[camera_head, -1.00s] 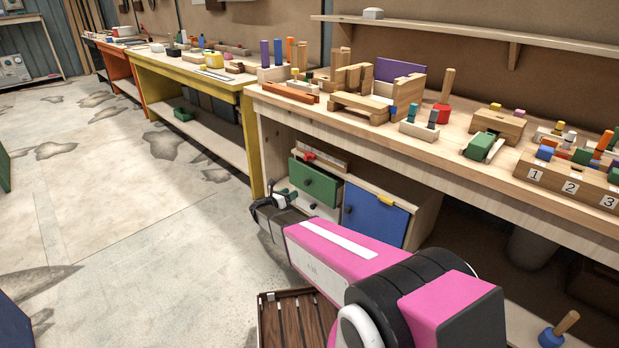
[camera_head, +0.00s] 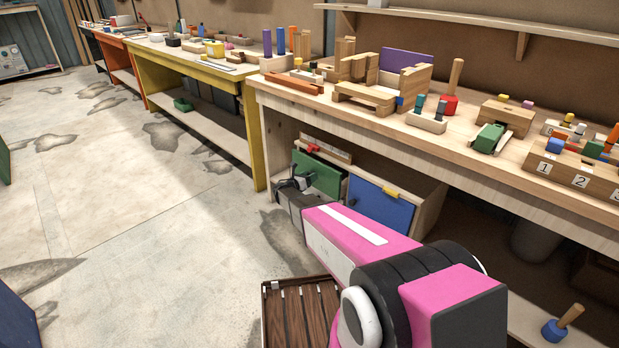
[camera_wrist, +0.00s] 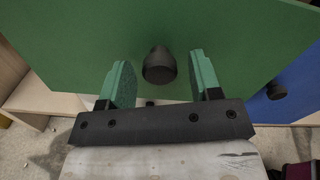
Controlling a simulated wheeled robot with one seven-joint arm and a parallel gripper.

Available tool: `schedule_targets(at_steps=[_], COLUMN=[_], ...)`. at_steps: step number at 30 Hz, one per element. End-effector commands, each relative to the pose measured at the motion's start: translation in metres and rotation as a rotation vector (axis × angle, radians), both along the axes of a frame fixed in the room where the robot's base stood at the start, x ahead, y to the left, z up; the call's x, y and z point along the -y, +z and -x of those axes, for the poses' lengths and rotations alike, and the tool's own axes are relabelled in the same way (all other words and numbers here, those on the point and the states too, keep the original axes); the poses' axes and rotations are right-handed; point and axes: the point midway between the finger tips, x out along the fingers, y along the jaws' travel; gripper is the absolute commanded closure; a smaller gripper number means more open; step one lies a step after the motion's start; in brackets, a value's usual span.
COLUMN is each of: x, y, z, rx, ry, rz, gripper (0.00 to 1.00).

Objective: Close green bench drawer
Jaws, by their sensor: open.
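The green drawer (camera_head: 322,176) is in the low cabinet under the near wooden bench. Its front stands out from the cabinet, and part of its inside shows behind the front. In the wrist view the green front (camera_wrist: 70,45) fills the upper part, with a dark round knob (camera_wrist: 159,66) near the middle. My gripper (camera_head: 296,182) is in front of the drawer and covers part of its left side. In the wrist view my gripper (camera_wrist: 160,80) is open, with one green-padded finger on each side of the knob and gaps between. I cannot tell whether the fingertips touch the front.
A blue front (camera_head: 380,210) with a yellow piece on top is just right of the green drawer. A brown slatted crate (camera_head: 300,310) is on the floor below my arm. The bench top (camera_head: 470,150) overhangs the cabinet. Open floor lies to the left.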

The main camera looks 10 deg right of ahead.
Motion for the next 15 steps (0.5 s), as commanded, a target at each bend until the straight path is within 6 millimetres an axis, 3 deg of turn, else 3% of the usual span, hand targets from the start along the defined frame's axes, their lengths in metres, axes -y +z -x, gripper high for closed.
schedule_targets(at_steps=[10,15], x=[0.0031,0.0029], y=[0.0003,0.0002], z=[-0.0021,-0.0021], rx=[0.0,0.0], ry=[0.0,0.0], rz=[0.0,0.0], gripper=[0.42,0.97])
